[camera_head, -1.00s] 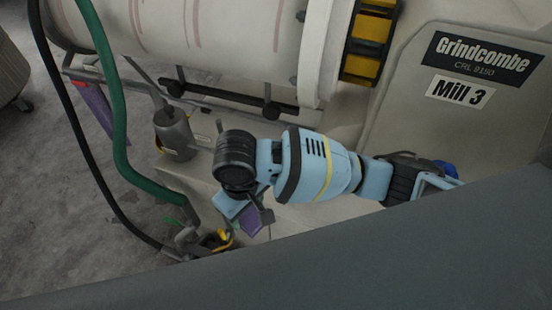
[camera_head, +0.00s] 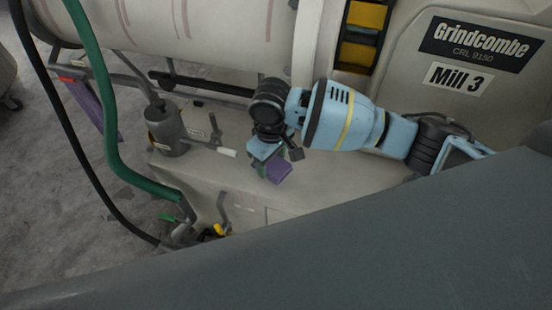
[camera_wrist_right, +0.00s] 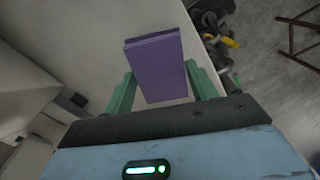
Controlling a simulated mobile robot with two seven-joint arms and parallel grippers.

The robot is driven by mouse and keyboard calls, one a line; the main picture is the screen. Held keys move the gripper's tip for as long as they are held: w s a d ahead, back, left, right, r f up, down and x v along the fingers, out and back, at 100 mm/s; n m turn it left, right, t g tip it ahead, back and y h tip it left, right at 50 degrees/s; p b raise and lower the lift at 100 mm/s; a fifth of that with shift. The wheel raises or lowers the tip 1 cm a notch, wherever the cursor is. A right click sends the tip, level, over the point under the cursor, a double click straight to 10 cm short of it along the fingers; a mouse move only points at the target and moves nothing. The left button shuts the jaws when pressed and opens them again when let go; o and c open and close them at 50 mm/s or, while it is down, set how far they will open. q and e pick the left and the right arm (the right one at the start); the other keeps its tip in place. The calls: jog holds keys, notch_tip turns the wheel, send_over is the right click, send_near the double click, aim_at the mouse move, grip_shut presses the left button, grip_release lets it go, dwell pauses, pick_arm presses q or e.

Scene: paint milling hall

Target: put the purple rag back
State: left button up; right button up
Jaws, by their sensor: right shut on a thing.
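The purple rag (camera_head: 270,170) is a flat, folded piece. My right gripper (camera_head: 276,157) holds it over the pale base of the mill. In the right wrist view the rag (camera_wrist_right: 155,65) sits between the two green fingers of the right gripper (camera_wrist_right: 163,88) and sticks out past their tips. The fingers are shut on it. I cannot tell whether the rag touches the surface below. My left gripper is not in view.
A grey cylindrical pot (camera_head: 165,130) with a side spout stands left of the gripper. A green hose (camera_head: 107,115) and a black cable run down the left. A purple strip (camera_head: 90,105) hangs by a rail. Valves with yellow and green handles (camera_head: 200,230) are below.

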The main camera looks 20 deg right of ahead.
aim_at(277, 156)
jog(key=shift+w+d+f, duration=0.1)
jog(key=shift+w+d, duration=0.55)
jog(key=shift+w, duration=0.1)
jog(key=f, duration=0.3)
jog(key=shift+w+d, duration=0.2)
jog(key=shift+d, duration=0.05)
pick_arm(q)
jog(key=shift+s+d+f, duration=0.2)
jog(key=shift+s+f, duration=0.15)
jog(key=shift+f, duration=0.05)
pick_arm(e)
jog(key=shift+f, duration=0.25)
jog(key=shift+f, duration=0.1)
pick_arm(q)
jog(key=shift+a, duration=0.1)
pick_arm(e)
jog(key=o, duration=0.9)
jog(key=shift+o, duration=0.2)
notch_tip(277, 156, up, 11)
jog(key=shift+r+p, duration=0.15)
jog(key=shift+p, duration=0.3)
jog(key=shift+r, duration=0.5)
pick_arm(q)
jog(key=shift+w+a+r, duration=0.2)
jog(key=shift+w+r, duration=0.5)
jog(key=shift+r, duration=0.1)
